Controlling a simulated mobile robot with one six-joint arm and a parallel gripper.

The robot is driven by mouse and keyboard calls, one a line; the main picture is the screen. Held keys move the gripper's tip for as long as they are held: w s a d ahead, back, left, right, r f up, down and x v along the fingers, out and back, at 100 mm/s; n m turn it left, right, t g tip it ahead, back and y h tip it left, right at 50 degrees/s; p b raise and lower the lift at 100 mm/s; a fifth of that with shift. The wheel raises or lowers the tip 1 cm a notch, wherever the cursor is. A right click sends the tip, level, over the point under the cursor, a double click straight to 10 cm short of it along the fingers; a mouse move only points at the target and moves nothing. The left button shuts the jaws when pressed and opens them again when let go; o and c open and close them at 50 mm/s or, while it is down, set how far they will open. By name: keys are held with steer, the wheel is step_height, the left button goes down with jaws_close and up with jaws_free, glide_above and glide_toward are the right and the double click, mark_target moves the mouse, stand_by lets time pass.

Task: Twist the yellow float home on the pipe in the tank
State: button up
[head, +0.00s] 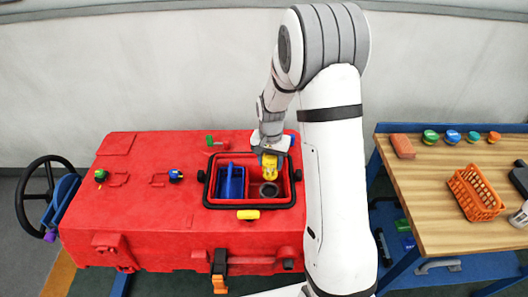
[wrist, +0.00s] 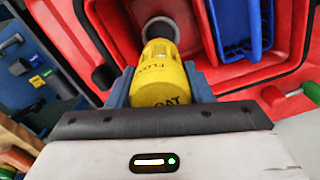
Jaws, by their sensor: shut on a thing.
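The yellow float (head: 270,169), marked "FLOAT", is between the blue-grey fingers of my gripper (head: 267,156). In the wrist view, my gripper (wrist: 160,86) is shut on the sides of the float (wrist: 160,75), whose narrower end points away toward the grey pipe (wrist: 160,28). In the head view, the round dark mouth of the pipe (head: 269,190) shows in the right compartment of the red tank (head: 250,203), just below the float. The float looks apart from the pipe, slightly above and behind it; the exact gap is unclear.
A blue basket (head: 231,183) fills the tank's left compartment. A black rim (head: 207,184) surrounds the opening, with a yellow knob (head: 248,214) in front and a green-and-red valve (head: 216,143) behind. A wooden table (head: 433,190) with an orange basket (head: 475,193) stands at right.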

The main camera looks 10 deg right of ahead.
mark_target(270, 172)
steer(key=shift+w+f, duration=0.1)
steer(key=shift+f, duration=0.3)
steer(key=shift+f+b, duration=1.5)
steer(key=shift+f, duration=0.9)
steer(key=shift+n, duration=1.3)
steer(key=shift+n+b, duration=0.4)
steer(key=shift+n, duration=1)
